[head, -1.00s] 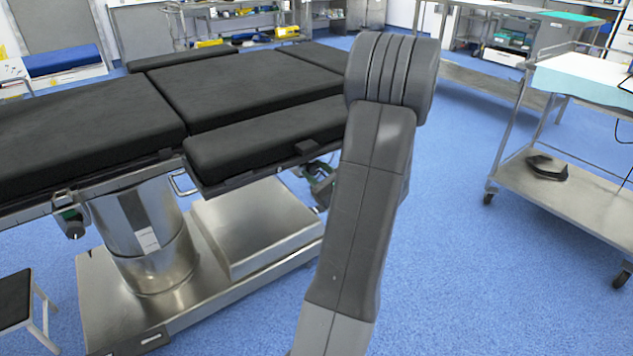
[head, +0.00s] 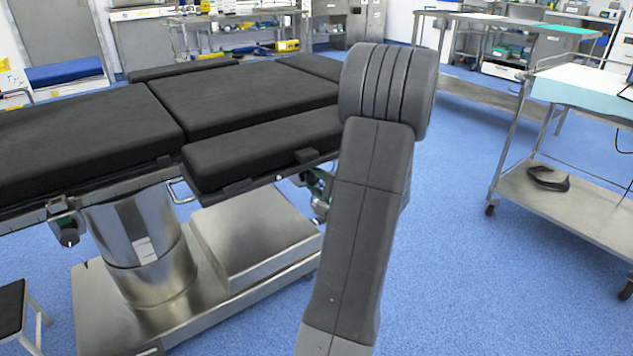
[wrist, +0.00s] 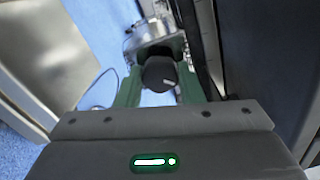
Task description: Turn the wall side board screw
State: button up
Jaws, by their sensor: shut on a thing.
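The operating table has black pads, and its narrow side board (head: 260,150) runs along the near edge. In the wrist view a black screw knob (wrist: 159,73) with a white mark sits below a metal clamp (wrist: 152,42). My gripper (wrist: 160,80) has its two green fingers on either side of this knob and is shut on it. In the head view my grey arm covers most of the gripper; only a bit of green and metal shows left of the arm, below the side board's right end. Finger contact on the knob is partly hidden.
Another clamp with a knob (head: 68,236) hangs under the table's left part. The steel table base (head: 255,235) stands below. A steel trolley (head: 590,210) is at the right, with blue floor (head: 460,240) free between. A step stool (head: 12,310) is at lower left.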

jog(key=n, duration=0.4)
jog(key=shift+n, duration=2.2)
jog(key=o, duration=1)
jog(key=p+v, duration=0.2)
jog(key=v, duration=1.1)
jog(key=shift+s+d, duration=0.2)
jog(key=shift+s, duration=0.2)
jog(key=shift+w, duration=0.1)
